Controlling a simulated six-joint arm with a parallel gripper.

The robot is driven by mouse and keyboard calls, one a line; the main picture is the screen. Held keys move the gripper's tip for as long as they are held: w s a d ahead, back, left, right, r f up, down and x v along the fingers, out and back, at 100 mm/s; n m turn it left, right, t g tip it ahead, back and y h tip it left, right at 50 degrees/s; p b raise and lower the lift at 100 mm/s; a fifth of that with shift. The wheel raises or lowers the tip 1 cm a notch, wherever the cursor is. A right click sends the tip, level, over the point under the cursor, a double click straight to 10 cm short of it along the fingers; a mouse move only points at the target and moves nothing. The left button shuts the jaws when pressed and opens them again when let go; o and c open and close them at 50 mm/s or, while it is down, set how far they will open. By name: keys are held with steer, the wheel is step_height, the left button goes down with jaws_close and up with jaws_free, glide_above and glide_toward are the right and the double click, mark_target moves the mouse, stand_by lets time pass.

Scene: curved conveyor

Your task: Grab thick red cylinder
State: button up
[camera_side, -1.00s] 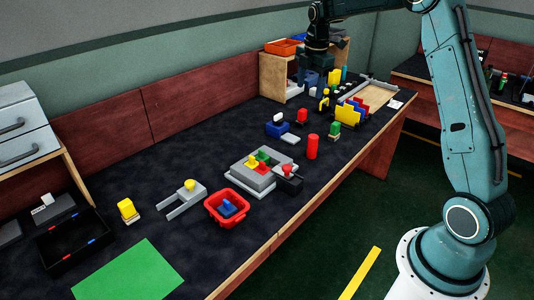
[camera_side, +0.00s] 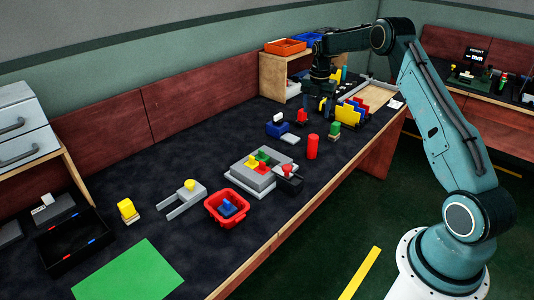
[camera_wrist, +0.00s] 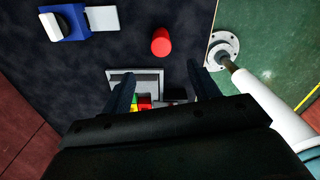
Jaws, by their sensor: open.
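The thick red cylinder (camera_side: 313,147) stands upright on the dark table, near its front edge, in the side view. In the wrist view the red cylinder (camera_wrist: 161,41) shows at top centre, beyond my fingertips and not between them. My gripper (camera_side: 322,102) is at the far part of the table in the side view, farther back than the cylinder and apart from it. In the wrist view my gripper (camera_wrist: 160,82) has its two fingers spread with no object held. Its fingertips are partly lost among dark parts in the side view.
A grey block tray (camera_side: 251,177) and a red bin (camera_side: 211,213) lie nearer the camera. A blue block with a white top (camera_side: 277,128) stands left of the cylinder. A green block (camera_side: 334,129) and colored panels (camera_side: 352,112) stand close behind it.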

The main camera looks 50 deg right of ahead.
mark_target(314, 136)
steer(key=shift+f, duration=4)
steer(key=shift+s+a+f, duration=0.1)
steer(key=shift+f, duration=2.5)
steer(key=c, duration=1.1)
steer(key=shift+r, duration=0.15)
step_height(314, 136, up, 20)
steer(key=shift+f, duration=0.1)
